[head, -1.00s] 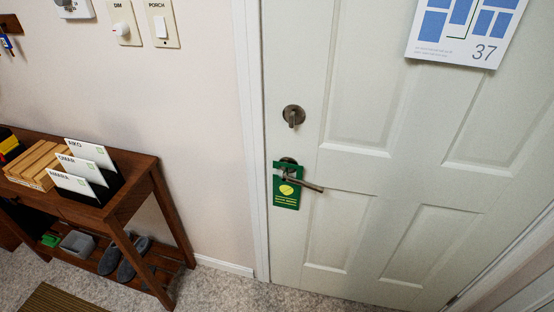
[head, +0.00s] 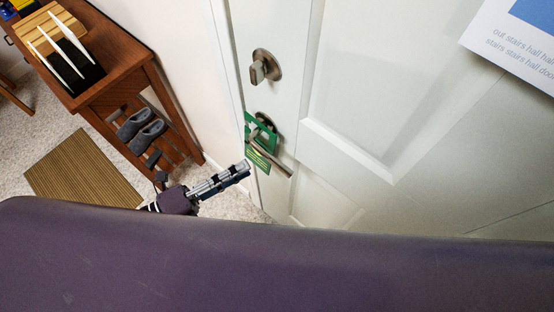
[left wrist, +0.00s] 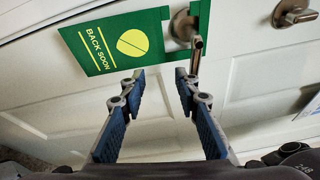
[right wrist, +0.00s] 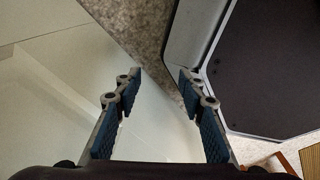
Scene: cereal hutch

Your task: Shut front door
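The white front door (head: 400,110) fills the right of the head view, close up. I cannot tell whether it is fully shut or slightly ajar. Its lever handle (head: 280,162) carries a green hanger (head: 262,135), reading "BACK SOON" in the left wrist view (left wrist: 120,40). My left gripper (head: 245,167) is just left of the lever in the head view. In the left wrist view it is open and empty, the lever (left wrist: 197,55) near its right fingertip; contact is unclear. My right gripper (right wrist: 160,73) is open and empty over carpet and a pale panelled surface.
A deadbolt knob (head: 265,68) is above the handle. A wooden table (head: 110,70) with card holders stands at left, with grey shoes (head: 140,128) on its lower shelf. A striped mat (head: 80,170) lies on the carpet. My purple body part covers the bottom of the head view.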

